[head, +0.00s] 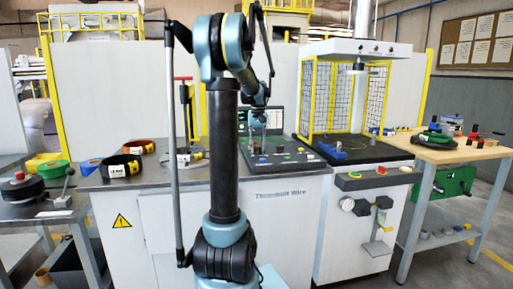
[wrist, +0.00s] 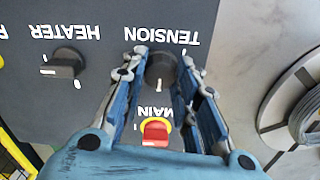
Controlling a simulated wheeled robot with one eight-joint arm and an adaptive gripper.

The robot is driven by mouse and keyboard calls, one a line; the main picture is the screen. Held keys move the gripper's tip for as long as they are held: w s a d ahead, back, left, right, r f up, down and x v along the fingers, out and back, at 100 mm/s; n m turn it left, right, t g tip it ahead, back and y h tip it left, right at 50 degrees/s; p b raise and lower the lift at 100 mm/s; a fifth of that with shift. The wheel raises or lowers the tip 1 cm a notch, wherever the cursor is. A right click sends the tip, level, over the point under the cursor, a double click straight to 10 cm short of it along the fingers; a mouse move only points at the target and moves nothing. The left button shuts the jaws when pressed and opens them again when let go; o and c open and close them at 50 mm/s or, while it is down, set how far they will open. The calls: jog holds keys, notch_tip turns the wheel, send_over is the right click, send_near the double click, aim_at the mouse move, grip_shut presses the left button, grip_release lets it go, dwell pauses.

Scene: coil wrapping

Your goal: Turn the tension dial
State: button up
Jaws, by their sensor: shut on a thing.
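The tension dial (wrist: 160,72) is a dark round knob with a white pointer mark, under the upside-down label TENSION in the wrist view. My gripper (wrist: 162,62) has its two blue-and-grey fingers on either side of the dial, shut on it. In the head view my gripper (head: 258,118) is small, over the control panel (head: 275,155); the dial itself cannot be made out there.
The red MAIN switch (wrist: 155,133) in a yellow ring sits close to the dial, between my fingers. The HEATER knob (wrist: 66,63) is to the left. A wire coil (wrist: 305,115) lies at the right. A yellow-framed mesh cage (head: 312,95) stands right of the panel.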

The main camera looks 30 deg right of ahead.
jog(key=m, duration=1.1)
dwell(0.3)
jog(key=shift+w, duration=0.1)
dwell(0.4)
jog(key=o, duration=1.1)
jog(key=shift+r, duration=0.1)
notch_tip(320, 180, up, 12)
jog(key=shift+f, duration=0.1)
jog(key=shift+a, duration=0.15)
